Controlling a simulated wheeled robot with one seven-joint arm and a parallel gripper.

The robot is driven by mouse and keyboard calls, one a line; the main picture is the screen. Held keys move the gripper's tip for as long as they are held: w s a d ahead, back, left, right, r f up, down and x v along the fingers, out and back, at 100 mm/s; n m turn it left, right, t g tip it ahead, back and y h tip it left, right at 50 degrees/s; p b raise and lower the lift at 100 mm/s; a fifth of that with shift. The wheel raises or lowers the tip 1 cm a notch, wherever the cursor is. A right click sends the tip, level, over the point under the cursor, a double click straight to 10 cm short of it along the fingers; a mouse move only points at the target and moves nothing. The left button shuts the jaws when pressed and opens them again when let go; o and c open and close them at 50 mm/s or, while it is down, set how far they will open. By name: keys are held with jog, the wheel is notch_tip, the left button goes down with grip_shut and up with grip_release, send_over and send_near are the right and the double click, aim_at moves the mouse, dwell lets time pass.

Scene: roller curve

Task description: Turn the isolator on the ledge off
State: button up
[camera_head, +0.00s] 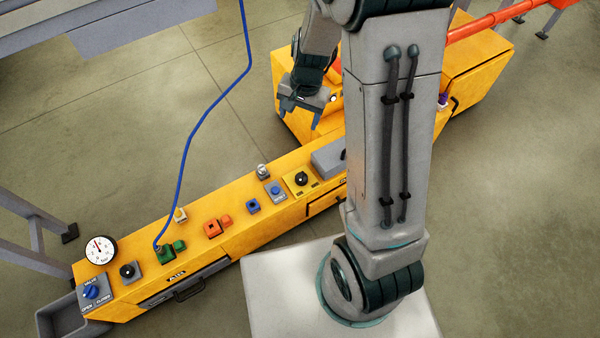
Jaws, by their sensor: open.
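A long yellow ledge (232,232) runs from lower left to the middle, carrying several controls. A black rotary knob on a yellow plate (291,186) sits near its right part; it looks like the isolator, but its label is too small to read. A black knob on a grey plate (128,271) is near the left end. My gripper (300,119) is open and empty, fingers pointing down, above and beyond the ledge in the picture, apart from the knobs.
Beside the yellow-plated knob are a blue knob on a grey plate (275,189) and a grey box (328,160). A blue cable (196,128) hangs to a green connector (164,256). A gauge (100,249) and blue valve knob (92,292) stand at left. My arm hides the ledge's right end.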

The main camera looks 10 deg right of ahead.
aim_at(302, 175)
jog(key=w+f+m+b, duration=0.1)
jog(key=f+b, duration=0.3)
jog(key=f, duration=0.9)
jog(key=w+d+f+m+b, duration=0.1)
jog(key=f+b, duration=0.3)
jog(key=f, duration=0.8)
jog(key=w+d+f+m+g+h+b, duration=0.1)
jog(key=f+b, duration=0.3)
jog(key=f, duration=0.9)
jog(key=shift+w+f+m, duration=0.3)
jog(key=shift+w+m, duration=0.1)
jog(key=shift+w, duration=0.5)
jog(key=c, duration=1)
